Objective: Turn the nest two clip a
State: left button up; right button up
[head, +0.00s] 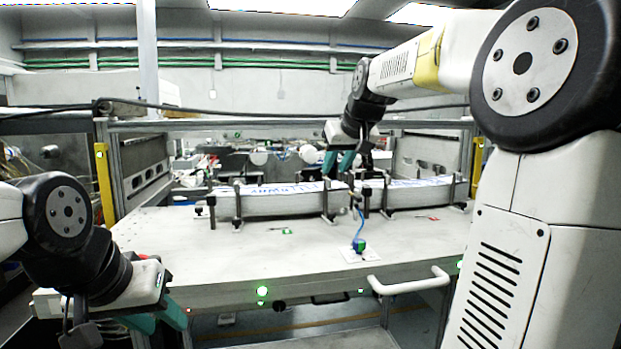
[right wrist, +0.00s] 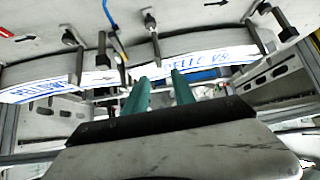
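Two long label stacks stand in nests on the bench, a left one (head: 268,204) and a right one (head: 418,196). Dark clips and posts hold them, including a left-stack clip (head: 327,205) and a right-stack clip (head: 385,195). I cannot tell which is nest two or which clip is a. My right gripper (head: 347,163) is open and empty above and behind the gap between the stacks. In the right wrist view its teal fingers (right wrist: 160,90) are apart, near the stacks' printed edges and a clip (right wrist: 155,45). My left gripper (head: 158,322) appears open, low at the bench's front left corner.
A blue-green plug (head: 359,245) with a blue cable sits on a white plate. A green marker (head: 287,231) and a red marker (head: 432,218) lie on the bench (head: 200,260). A white handle (head: 412,284) juts from the front edge. The bench front is mostly clear.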

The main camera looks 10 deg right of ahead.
aim_at(329, 180)
jog(key=x, duration=0.6)
jog(key=shift+d, duration=0.1)
jog(key=shift+s, duration=0.1)
grip_shut()
